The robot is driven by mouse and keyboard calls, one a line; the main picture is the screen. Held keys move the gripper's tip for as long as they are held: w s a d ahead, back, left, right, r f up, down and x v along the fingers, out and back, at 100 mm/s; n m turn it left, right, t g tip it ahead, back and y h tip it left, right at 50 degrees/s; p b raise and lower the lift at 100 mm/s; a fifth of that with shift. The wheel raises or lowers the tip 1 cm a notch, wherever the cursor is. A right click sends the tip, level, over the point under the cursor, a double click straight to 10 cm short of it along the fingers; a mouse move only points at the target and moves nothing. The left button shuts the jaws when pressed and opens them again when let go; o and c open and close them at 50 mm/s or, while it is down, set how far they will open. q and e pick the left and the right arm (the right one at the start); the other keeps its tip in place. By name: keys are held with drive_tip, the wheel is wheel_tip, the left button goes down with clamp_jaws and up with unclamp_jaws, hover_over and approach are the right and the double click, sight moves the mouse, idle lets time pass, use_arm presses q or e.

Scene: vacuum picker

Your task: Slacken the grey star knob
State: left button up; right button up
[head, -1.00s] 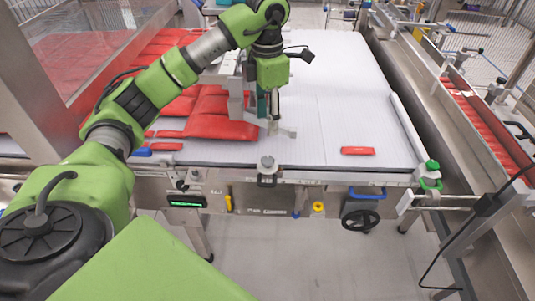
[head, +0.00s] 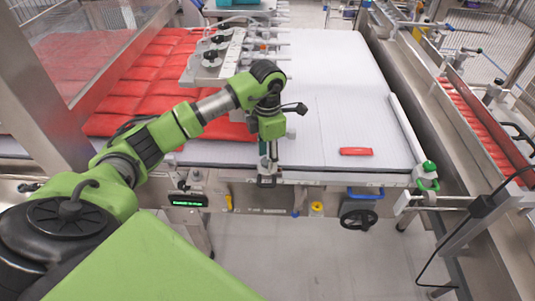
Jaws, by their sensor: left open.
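The grey star knob (head: 266,170) is on a black bracket at the front edge of the white conveyor, in the middle of the head view. My left gripper (head: 266,163) points straight down on it from above, with its fingers open. The fingers and wrist cover most of the knob. I cannot tell whether the fingers touch it. My right gripper is not in view.
Red packs (head: 160,85) lie on the conveyor's left half, and a single red pack (head: 356,151) lies to the right. A green knob (head: 430,167) stands at the right front corner. Below the edge are a black handwheel (head: 358,219) and a lit display (head: 187,201). The white belt (head: 335,90) is mostly clear.

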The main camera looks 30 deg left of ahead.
use_arm(q)
drive_tip(key=c, duration=1.1)
drive_tip(key=shift+n, duration=0.3)
drive_tip(key=n+b, duration=0.1)
drive_tip(key=n, duration=0.3)
drive_tip(key=shift+b, duration=0.35)
drive_tip(key=n+b, duration=0.1)
drive_tip(key=n, duration=0.5)
drive_tip(key=shift+n, duration=0.3)
drive_tip(key=n, duration=0.6)
drive_tip(key=shift+a+b, duration=0.1)
drive_tip(key=shift+b, duration=0.2)
drive_tip(key=n, duration=0.6)
drive_tip(key=shift+r+n, duration=0.1)
drive_tip(key=shift+n, duration=0.3)
